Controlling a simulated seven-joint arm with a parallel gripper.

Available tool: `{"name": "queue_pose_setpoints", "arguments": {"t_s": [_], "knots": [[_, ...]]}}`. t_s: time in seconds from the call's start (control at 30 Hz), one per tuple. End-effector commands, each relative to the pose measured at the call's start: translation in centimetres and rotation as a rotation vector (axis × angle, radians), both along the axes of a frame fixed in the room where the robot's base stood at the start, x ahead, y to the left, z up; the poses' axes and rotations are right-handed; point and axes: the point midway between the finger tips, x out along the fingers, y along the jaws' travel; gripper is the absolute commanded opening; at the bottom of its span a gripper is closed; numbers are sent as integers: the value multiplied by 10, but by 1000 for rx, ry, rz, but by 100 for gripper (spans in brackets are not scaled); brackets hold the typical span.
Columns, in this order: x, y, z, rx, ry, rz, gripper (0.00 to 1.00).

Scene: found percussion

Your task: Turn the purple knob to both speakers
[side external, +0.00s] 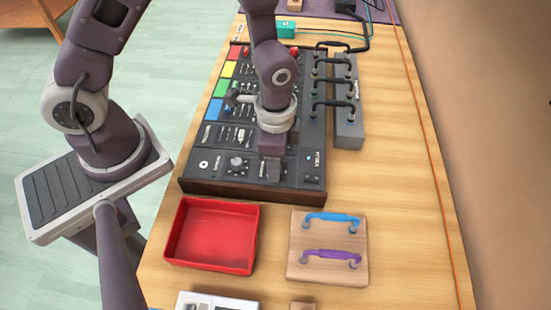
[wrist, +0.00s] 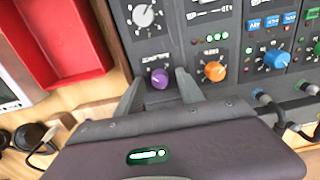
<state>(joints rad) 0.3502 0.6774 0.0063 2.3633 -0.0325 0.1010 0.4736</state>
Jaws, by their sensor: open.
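The purple knob (wrist: 159,78) shows in the wrist view on the dark panel of the mixer, near its edge. My gripper (wrist: 160,85) is open, with one finger on each side of the purple knob in this view. I cannot tell whether either finger touches it. In the side view my gripper (side external: 270,172) is low over the near part of the mixer (side external: 210,178) and hides the purple knob. The knob's pointer mark and the labels around it are too small to read. No speakers can be made out.
An orange knob (wrist: 215,71) sits right beside the right finger, with a blue knob (wrist: 275,58) farther right. A large grey knob (wrist: 143,15) is above. A red tray (side external: 212,235) and a wooden board with blue and purple handles (side external: 328,272) lie in front. Cables loop to a grey box (side external: 349,125).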

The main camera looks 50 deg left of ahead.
Motion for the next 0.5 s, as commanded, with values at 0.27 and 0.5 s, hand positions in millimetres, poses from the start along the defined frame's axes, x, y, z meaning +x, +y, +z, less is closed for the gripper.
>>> {"name": "queue_pose_setpoints", "arguments": {"t_s": [0.27, 0.5], "knots": [[0, 0, -1, -1, -1, 1, 37], [0, 0, -1, 0, 0, 2, 0]]}}
